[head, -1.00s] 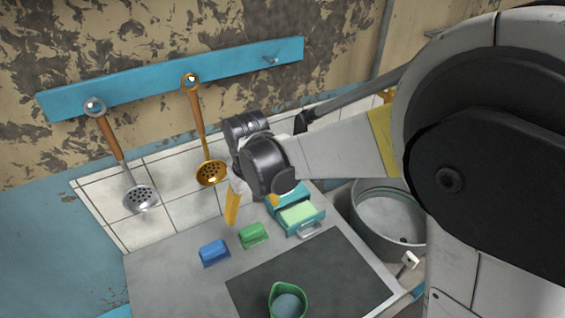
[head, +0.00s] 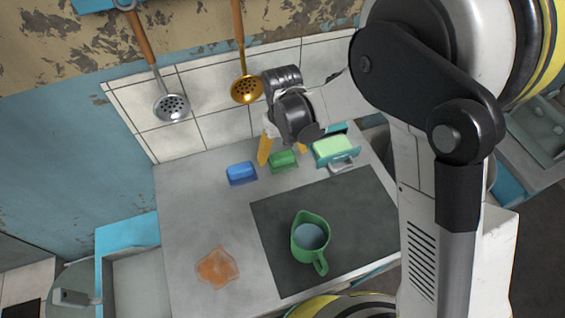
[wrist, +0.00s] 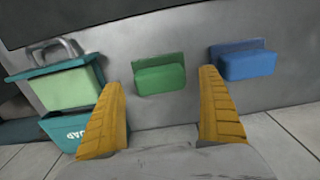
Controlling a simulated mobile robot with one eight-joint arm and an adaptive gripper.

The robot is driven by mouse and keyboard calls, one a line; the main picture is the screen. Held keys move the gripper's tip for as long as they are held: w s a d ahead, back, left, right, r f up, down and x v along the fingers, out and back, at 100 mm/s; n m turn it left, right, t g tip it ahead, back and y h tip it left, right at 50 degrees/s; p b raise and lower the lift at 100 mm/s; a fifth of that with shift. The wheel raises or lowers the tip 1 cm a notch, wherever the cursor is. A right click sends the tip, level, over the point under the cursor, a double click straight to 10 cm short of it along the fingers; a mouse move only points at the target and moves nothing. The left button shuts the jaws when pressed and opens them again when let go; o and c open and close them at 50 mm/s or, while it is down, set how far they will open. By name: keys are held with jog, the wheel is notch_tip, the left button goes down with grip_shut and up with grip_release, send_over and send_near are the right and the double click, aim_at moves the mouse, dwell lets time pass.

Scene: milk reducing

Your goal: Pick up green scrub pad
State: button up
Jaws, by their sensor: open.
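The green scrub pad (head: 284,160) lies on the grey counter near the tiled wall, just right of a blue pad (head: 241,173). In the wrist view the green scrub pad (wrist: 160,75) sits ahead of and between my two yellow fingers. My gripper (head: 283,155) is open above the back of the counter, and in the wrist view my gripper (wrist: 163,112) has nothing between its fingertips. The blue pad (wrist: 246,62) shows just beyond the right finger.
A teal box (head: 337,150) with a pale green block stands right of the green pad; it is close to the left finger in the wrist view (wrist: 60,64). A green pitcher (head: 311,240) stands on the dark board (head: 359,228). An orange dish (head: 217,267) lies front left. Skimmers hang along the wall.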

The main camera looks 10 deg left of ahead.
aim_at(283, 154)
jog(key=shift+f, duration=0.7)
jog(key=shift+r, duration=0.1)
jog(key=c, duration=1.2)
jog(key=shift+r, duration=0.15)
jog(key=shift+c, duration=0.2)
notch_tip(283, 154, up, 4)
jog(key=shift+d+r+p, duration=0.15)
jog(key=shift+r+p, duration=0.1)
jog(key=shift+p, duration=0.9)
jog(key=d+r+p, duration=0.1)
jog(key=d+r, duration=0.2)
jog(key=d, duration=0.2)
jog(key=s+d+r+p, duration=0.1)
jog(key=d+r+p, duration=0.1)
jog(key=d, duration=0.4)
jog(key=shift+d+r, duration=0.2)
jog(key=shift+r, duration=0.4)
